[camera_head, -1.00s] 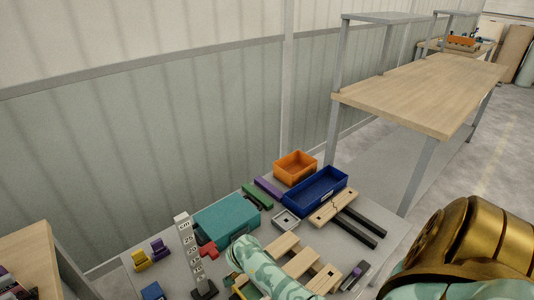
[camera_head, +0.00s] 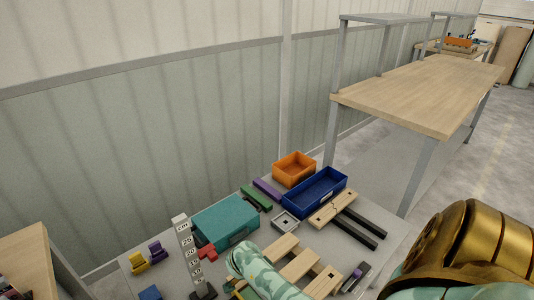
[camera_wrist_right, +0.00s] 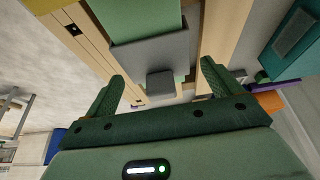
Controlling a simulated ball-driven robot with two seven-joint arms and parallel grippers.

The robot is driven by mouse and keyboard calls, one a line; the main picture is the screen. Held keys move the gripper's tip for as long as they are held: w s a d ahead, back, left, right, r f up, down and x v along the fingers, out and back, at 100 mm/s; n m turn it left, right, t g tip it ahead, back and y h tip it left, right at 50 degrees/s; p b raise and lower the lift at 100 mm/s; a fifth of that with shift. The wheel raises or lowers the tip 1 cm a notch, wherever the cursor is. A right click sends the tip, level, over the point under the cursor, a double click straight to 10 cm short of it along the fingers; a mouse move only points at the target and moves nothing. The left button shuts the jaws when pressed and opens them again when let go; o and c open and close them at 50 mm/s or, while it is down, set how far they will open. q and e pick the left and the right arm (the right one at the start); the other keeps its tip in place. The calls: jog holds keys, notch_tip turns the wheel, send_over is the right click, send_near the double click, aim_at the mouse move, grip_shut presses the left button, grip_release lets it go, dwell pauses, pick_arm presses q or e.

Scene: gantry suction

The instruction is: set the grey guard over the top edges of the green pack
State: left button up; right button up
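In the right wrist view the green pack (camera_wrist_right: 135,18) is at the top. The grey guard (camera_wrist_right: 145,52) lies across it, with a small square grey block (camera_wrist_right: 160,84) standing out from it toward me. A little green shows past the guard's lower edge; I cannot tell how fully it is seated. My right gripper (camera_wrist_right: 160,85) is open, one finger on each side of the block, with visible gaps. In the head view my right arm covers this spot, so pack and guard cannot be made out. My left gripper is not in view.
In the head view a teal box (camera_head: 225,219), a ruler post (camera_head: 186,240), a red piece (camera_head: 207,252) and a small grey tray (camera_head: 286,221) stand near my arm. Wooden slats (camera_head: 301,264) lie beside it. Blue (camera_head: 316,191) and orange (camera_head: 294,168) bins are at the back.

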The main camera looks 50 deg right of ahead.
jog(key=shift+r, duration=0.1)
pick_arm(q)
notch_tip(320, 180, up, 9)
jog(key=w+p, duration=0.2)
jog(key=p, duration=0.7)
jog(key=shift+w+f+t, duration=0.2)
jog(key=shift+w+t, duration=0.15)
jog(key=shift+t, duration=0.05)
pick_arm(e)
jog(key=v, duration=1.6)
jog(key=shift+a, duration=0.1)
